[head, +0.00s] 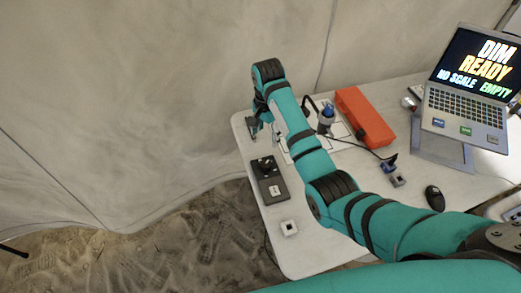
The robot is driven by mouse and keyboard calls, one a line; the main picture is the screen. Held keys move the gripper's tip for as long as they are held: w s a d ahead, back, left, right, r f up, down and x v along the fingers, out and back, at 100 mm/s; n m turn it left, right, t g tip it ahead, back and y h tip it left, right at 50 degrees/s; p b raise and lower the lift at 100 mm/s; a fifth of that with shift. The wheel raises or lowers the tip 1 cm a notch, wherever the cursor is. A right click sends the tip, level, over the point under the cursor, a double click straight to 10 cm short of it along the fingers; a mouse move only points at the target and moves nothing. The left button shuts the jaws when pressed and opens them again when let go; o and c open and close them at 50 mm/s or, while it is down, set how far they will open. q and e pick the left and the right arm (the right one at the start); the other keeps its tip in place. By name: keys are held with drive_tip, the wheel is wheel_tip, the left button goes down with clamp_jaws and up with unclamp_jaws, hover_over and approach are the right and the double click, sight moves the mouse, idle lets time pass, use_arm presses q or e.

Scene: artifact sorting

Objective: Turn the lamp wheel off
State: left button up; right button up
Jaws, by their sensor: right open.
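A dark grey box (276,191) lies near the left edge of the white table. It has a black raised part (265,166) at its far end and a small white label. This part may be the lamp wheel, but it is too small to be sure. My right gripper (254,127) is open and empty at the table's far left corner, beyond the dark box and apart from it. My right arm crosses the table and hides part of its middle. My left gripper is out of view.
A laptop (465,105) reading "DIM READY NO SCALE EMPTY" stands at the right. An orange-red case (365,117) and a blue-topped bottle-like item (326,117) lie behind my arm. A small white block (289,228) and a black mouse (434,198) are nearer.

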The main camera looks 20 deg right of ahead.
hover_over(265, 164)
wheel_tip(265, 164, down, 6)
wheel_tip(265, 164, down, 9)
drive_tip(key=shift+f, duration=0.1)
drive_tip(key=shift+f+b, duration=0.25)
drive_tip(key=shift+b, duration=0.05)
drive_tip(key=shift+f, duration=0.15)
drive_tip(key=c, duration=1.1)
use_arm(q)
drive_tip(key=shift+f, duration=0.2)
use_arm(e)
drive_tip(key=shift+c, duration=0.2)
